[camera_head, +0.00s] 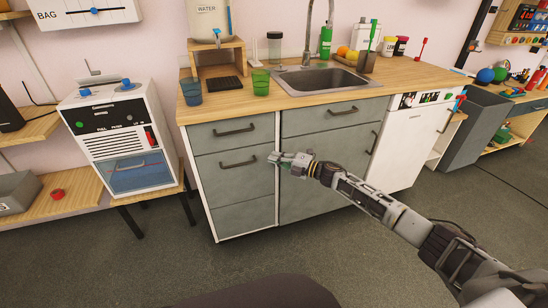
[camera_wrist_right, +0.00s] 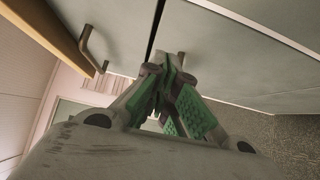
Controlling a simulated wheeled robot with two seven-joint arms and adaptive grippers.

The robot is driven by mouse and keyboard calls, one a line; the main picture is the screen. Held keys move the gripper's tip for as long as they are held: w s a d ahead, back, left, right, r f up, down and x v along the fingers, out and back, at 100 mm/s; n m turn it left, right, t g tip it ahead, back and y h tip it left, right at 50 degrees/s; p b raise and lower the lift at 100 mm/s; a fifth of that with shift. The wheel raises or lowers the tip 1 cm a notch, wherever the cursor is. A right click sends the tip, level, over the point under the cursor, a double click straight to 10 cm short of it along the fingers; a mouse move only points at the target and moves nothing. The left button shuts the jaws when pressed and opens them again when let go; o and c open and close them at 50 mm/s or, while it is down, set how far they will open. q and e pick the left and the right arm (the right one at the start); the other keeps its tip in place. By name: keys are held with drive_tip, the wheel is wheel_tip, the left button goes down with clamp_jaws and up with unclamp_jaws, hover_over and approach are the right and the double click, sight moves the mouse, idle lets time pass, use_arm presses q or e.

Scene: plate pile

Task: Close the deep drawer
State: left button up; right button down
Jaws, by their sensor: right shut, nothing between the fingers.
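The deep drawer (camera_head: 236,184) is the tall grey front below the shallow top drawer, at the left of the sink cabinet. It looks flush or nearly flush with the fronts around it; a small gap cannot be ruled out. Its dark bar handle (camera_head: 239,163) is in view. My right gripper (camera_head: 273,158) is shut and empty, at the right edge of the deep drawer. In the right wrist view its green-padded fingers (camera_wrist_right: 170,66) point at the drawer front (camera_wrist_right: 235,60); contact cannot be told. My left gripper is not in view.
The top drawer (camera_head: 231,131) looks closed. The wooden counter (camera_head: 228,97) above carries cups and the sink (camera_head: 325,79). A toy-like machine (camera_head: 117,135) stands on a low wooden bench at left. The grey floor (camera_head: 220,255) in front of the cabinet is clear.

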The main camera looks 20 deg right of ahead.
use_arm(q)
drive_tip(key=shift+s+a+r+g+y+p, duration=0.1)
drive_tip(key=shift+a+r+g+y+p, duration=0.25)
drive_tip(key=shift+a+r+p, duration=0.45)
use_arm(e)
drive_tip(key=v, duration=0.9)
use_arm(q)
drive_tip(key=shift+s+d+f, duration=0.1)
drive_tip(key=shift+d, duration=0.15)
use_arm(e)
drive_tip(key=shift+f, duration=0.1)
drive_tip(key=shift+d, duration=0.1)
